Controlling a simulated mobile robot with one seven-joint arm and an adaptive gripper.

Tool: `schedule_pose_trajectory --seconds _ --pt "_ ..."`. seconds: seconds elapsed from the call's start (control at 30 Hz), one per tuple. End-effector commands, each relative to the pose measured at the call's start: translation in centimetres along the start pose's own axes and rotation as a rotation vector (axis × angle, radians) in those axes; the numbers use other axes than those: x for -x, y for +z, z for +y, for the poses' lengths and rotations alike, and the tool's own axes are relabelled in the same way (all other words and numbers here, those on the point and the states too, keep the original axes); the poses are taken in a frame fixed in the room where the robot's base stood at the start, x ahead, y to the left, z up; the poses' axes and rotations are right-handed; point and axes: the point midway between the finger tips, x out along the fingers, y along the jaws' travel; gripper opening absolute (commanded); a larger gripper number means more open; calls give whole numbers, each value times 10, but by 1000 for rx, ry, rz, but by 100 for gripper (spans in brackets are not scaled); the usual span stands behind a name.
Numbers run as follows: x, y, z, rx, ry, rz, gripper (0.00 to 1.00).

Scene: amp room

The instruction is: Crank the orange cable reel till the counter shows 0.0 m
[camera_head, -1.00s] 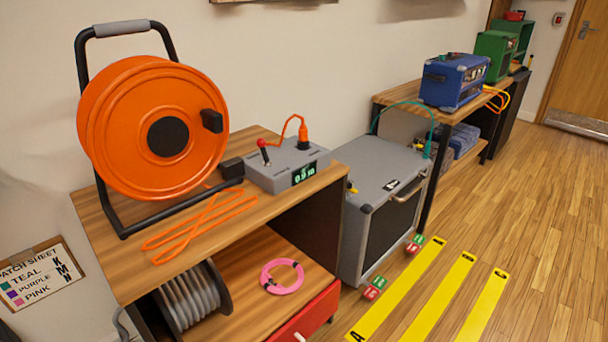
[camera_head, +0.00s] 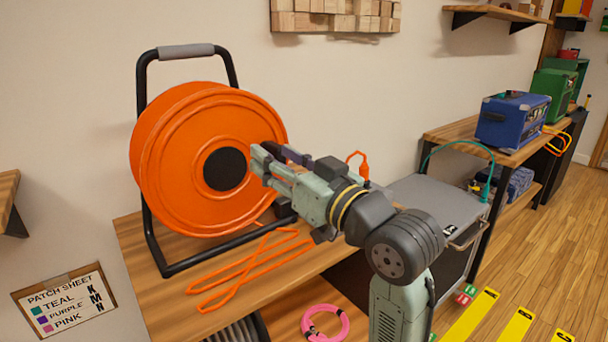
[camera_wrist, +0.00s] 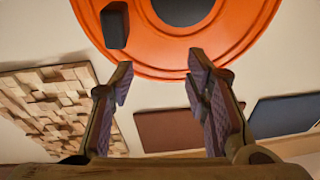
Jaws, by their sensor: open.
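The orange cable reel (camera_head: 165,150) stands upright in its black frame on the wooden bench. My gripper (camera_head: 263,160) is open in front of the reel's right side. The reel's black crank knob is hidden behind my gripper in the head view. In the wrist view the knob (camera_wrist: 115,26) shows on the orange disc (camera_wrist: 155,45), just beyond the left finger and not between the fingers. My gripper (camera_wrist: 160,67) is empty there. The grey counter box is mostly hidden behind my arm, and its display cannot be read now.
Loose orange cable (camera_head: 250,268) lies on the bench in front of the reel. A pink cable coil (camera_head: 325,322) lies on the lower shelf. A grey amp (camera_head: 440,200) stands to the right, with a blue amp (camera_head: 512,120) beyond. A wood block panel (camera_head: 335,15) hangs above.

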Motion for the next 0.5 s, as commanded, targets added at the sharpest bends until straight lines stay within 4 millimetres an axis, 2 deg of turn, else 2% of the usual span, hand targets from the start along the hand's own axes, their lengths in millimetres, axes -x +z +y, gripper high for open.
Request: schedule_pose_trajectory --seconds 0.03,0.1,0.2,0.33,0.5 --pt "18 6 17 -5 32 -37 43" --pt "35 12 30 -15 54 -80 43" --pt "50 17 39 -24 71 -115 43" --pt "51 19 42 -28 74 -128 43" --pt "36 21 42 -27 71 -127 43"
